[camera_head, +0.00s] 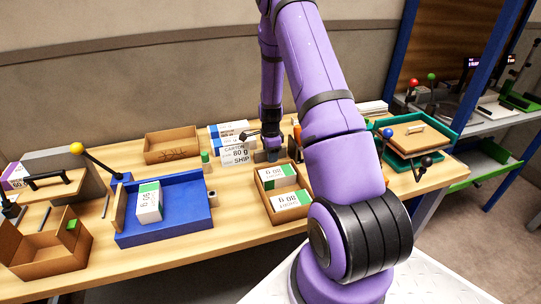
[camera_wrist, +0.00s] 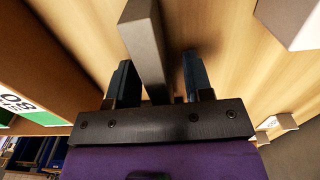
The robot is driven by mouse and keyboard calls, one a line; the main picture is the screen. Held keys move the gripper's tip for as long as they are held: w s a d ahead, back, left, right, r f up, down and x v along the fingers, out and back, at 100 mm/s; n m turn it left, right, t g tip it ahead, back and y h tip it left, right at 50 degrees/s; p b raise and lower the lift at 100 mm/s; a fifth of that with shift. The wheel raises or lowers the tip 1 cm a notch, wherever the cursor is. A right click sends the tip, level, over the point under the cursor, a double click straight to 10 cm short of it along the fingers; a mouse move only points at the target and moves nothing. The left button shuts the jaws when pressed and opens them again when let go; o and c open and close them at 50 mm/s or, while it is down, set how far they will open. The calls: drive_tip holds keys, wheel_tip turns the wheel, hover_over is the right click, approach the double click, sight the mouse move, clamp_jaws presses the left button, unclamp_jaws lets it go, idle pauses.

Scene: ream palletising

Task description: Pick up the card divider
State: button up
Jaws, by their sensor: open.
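In the wrist view a flat grey-brown slab (camera_wrist: 147,45), which looks like the card divider, stands on the wooden table between the two fingers. My gripper (camera_wrist: 158,80) is open around it, with a gap visible on each side, wider on the right. In the head view my gripper (camera_head: 271,154) is low over the table, just behind an open cardboard box. I cannot make out the divider in that view; my arm and gripper hide that spot.
The cardboard box (camera_head: 264,208) with two white-and-green reams stands close in front of my gripper. Labelled white packs (camera_head: 234,155) stand to its left. A blue tray (camera_head: 186,232) holds one ream further left. A teal tray (camera_head: 454,130) lies right, beyond my arm.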

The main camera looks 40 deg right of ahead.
drive_tip(key=shift+f, duration=0.3)
clamp_jaws()
drive_tip(key=shift+r, duration=0.1)
